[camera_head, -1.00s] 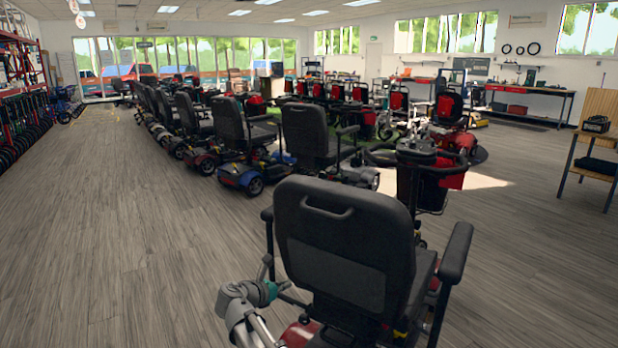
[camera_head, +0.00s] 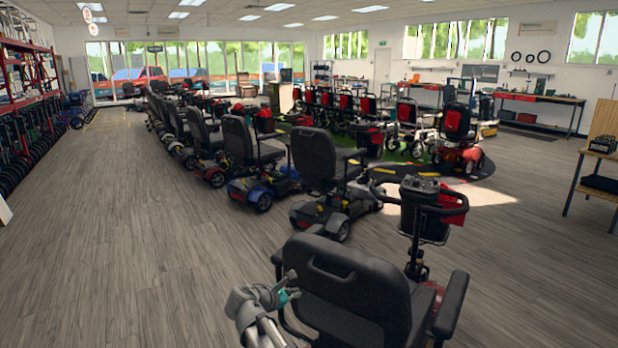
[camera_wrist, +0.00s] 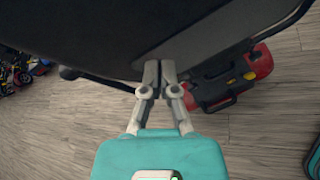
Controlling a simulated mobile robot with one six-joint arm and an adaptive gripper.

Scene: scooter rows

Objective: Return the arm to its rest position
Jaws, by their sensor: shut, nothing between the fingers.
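My arm shows at the bottom of the head view, left of the nearest scooter's black seat (camera_head: 350,285). My gripper (camera_wrist: 160,64) is seen in the wrist view with its two grey fingers together and nothing between them. The dark back of the seat (camera_wrist: 100,30) fills the upper part of that view, close beyond the fingertips. I cannot tell whether they touch it. A red and black scooter part (camera_wrist: 228,80) shows low behind the fingers, to the right.
A row of scooters (camera_head: 240,155) runs away toward the windows. The nearest scooter's tiller and basket (camera_head: 428,210) stand beyond its seat. A wooden stand (camera_head: 600,165) is at the right and a red rack (camera_head: 25,110) at the left. The wood floor (camera_head: 120,240) at left is open.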

